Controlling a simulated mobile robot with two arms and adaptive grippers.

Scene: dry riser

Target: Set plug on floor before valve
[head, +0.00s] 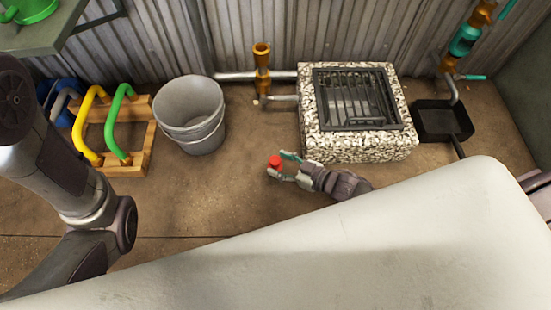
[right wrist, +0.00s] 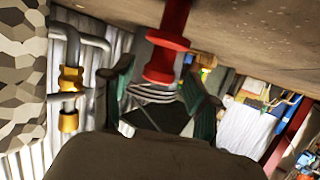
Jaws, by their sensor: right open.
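A small red plug (head: 275,161) is on or just above the floor (head: 235,205), in front of the stone-faced block; I cannot tell if it touches the floor. My right gripper (head: 283,169) is open around it. In the right wrist view the red plug (right wrist: 167,50) shows large between the two parted green-tipped fingers (right wrist: 162,92). A brass valve-like fitting (head: 262,72) stands on a grey pipe by the wall, behind the plug. It also shows in the right wrist view (right wrist: 70,85). My left arm comes in at the left; its gripper is out of view.
The pebbled block with a metal grate (head: 355,97) stands right of the plug. A grey bucket (head: 190,115) and a wooden rack (head: 140,150) with yellow and green handles are at left. A black tray (head: 441,121) lies under an orange and teal fitting (head: 465,40).

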